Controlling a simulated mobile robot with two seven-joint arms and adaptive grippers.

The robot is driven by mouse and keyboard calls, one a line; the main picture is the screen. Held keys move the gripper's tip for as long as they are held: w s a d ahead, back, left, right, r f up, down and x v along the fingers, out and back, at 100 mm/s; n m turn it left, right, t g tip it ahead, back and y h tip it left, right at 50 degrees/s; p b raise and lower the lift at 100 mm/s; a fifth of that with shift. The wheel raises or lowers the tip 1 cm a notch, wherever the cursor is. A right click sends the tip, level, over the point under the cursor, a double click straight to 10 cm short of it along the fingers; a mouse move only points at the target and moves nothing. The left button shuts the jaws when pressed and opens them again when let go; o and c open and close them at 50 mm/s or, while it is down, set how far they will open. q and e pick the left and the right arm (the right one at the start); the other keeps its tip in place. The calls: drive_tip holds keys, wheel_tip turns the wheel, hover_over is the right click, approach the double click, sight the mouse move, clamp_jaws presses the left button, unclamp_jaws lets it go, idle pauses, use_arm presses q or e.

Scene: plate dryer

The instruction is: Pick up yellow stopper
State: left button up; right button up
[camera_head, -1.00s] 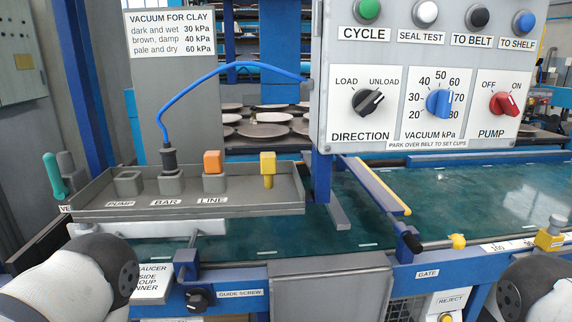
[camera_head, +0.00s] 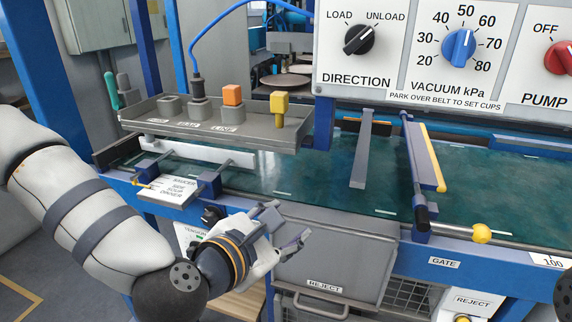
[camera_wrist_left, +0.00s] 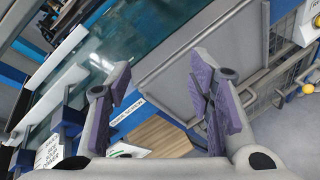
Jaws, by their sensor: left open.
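The yellow stopper (camera_head: 279,104) stands upright at the right end of the grey tray (camera_head: 230,140), with a square yellow head on a thin stem. My left gripper (camera_head: 288,226) is open and empty, below and in front of the tray, near the front edge of the machine. In the left wrist view its two purple-padded fingers (camera_wrist_left: 164,88) are spread apart with nothing between them. The stopper does not show in the left wrist view. My right gripper is out of view.
An orange block (camera_head: 233,94) sits left of the stopper, and a blue hose (camera_head: 191,50) rises from a grey socket beside it. The control panel (camera_head: 420,50) hangs to the right above the belt (camera_head: 300,180). The reject bin (camera_head: 335,248) lies below the belt edge.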

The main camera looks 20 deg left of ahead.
sight(277, 109)
use_arm(q)
drive_tip(key=w+a+r+n+t+y, duration=0.1)
drive_tip(key=w+a+r+n+t, duration=0.1)
drive_tip(key=r+n, duration=0.35)
drive_tip(key=w+a+r+n+t+y, duration=0.1)
drive_tip(key=a+r+n+t+y, duration=0.15)
drive_tip(key=r, duration=0.65)
drive_tip(key=shift+n+h, duration=0.45)
drive_tip(key=shift+n, duration=0.05)
drive_tip(key=w, duration=1.2)
drive_tip(key=shift+w+a, duration=0.1)
drive_tip(key=shift+w, duration=0.05)
drive_tip(key=c, duration=1.1)
